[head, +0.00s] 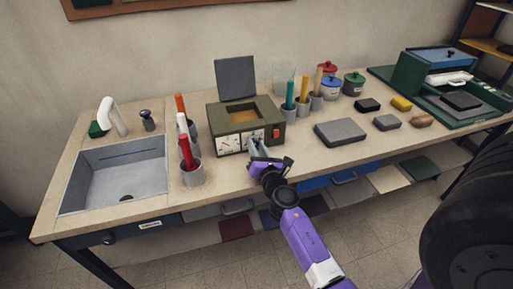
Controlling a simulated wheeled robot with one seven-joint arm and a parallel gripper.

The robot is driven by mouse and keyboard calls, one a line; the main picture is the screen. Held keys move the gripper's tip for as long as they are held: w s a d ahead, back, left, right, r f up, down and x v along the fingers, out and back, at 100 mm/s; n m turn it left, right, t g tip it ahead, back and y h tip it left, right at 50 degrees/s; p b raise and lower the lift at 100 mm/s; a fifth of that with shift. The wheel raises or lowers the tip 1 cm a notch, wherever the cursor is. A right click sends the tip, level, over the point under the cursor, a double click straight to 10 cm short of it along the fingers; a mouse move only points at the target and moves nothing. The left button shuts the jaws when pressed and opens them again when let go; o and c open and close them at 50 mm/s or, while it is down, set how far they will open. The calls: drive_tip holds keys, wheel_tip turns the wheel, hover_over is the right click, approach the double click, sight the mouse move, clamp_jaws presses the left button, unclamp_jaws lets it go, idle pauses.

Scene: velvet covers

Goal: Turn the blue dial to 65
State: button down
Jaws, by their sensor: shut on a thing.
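The olive-green box (243,123) stands near the front middle of the table. Its front has two white dial faces, a left one (229,145) and a right one (250,139), and an orange-red switch (276,133) at the right. My gripper (256,148) reaches in from the front right, with its fingers at the lower right of the right dial face. They are shut on what seems to be the blue dial, a knob mostly hidden behind them. Its colour and pointer cannot be made out, and the scale marks are too small to read.
A raised grey lid (236,78) stands behind the box. Cups with red and white sticks (192,172) are close on its left, beside the sink (118,178). More cups (303,107) and a grey block (340,132) are on its right. Drawers hang below.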

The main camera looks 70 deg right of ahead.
drive_tip(key=shift+m, duration=0.7)
drive_tip(key=c, duration=1.1)
unclamp_jaws()
drive_tip(key=b+v, duration=0.1)
drive_tip(key=v, duration=0.5)
drive_tip(key=shift+s+a+f+b, duration=0.15)
drive_tip(key=shift+s+a+b, duration=0.1)
drive_tip(key=shift+b, duration=0.1)
drive_tip(key=shift+s+a, duration=0.35)
drive_tip(key=shift+a, duration=0.1)
